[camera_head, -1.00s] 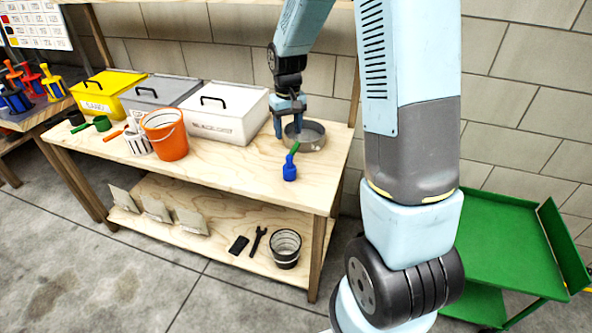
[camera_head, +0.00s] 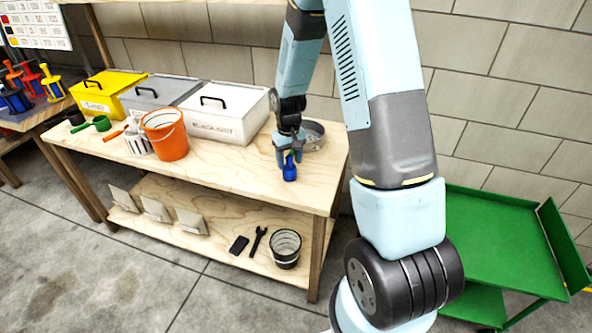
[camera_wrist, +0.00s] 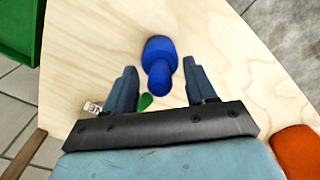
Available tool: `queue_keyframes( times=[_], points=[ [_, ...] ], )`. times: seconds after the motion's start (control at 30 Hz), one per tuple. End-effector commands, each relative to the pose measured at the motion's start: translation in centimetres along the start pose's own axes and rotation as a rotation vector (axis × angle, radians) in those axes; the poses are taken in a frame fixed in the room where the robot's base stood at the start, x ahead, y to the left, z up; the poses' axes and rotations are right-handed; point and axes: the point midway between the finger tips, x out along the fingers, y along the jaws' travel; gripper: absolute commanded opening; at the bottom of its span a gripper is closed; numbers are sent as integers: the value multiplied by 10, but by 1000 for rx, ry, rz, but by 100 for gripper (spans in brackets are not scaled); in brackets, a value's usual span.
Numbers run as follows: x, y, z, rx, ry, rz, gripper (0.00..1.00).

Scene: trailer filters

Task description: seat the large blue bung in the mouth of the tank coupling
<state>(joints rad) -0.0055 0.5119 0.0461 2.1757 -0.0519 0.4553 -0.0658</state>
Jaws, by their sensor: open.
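A blue stepped piece, which looks like the large blue bung (camera_head: 289,172), stands on the wooden bench near its right front edge. In the wrist view the bung (camera_wrist: 158,52) has a wide body and a narrower stem towards my gripper. My gripper (camera_head: 289,157) is over it, pointing down. In the wrist view my gripper (camera_wrist: 162,76) is open, with one finger on each side of the stem and gaps between. A small green tip (camera_wrist: 145,102) shows beside the stem, partly hidden. I cannot make out a tank coupling in either view.
A round metal pan (camera_head: 314,138) is just behind my gripper. A white lidded box (camera_head: 226,115) and an orange bucket (camera_head: 165,137) stand to the left. A green cart (camera_head: 498,235) is at the right. The bench front between bucket and bung is clear.

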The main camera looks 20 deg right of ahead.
Motion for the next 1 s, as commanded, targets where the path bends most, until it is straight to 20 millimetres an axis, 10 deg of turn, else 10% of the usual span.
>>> queue_keyframes(
  times=[0.37,0.8,1.0],
  points=[
    [8,0,0,0,1,0,55],
    [8,0,0,1,1,0,14],
    [6,0,0,1,1,0,14]
  ],
)
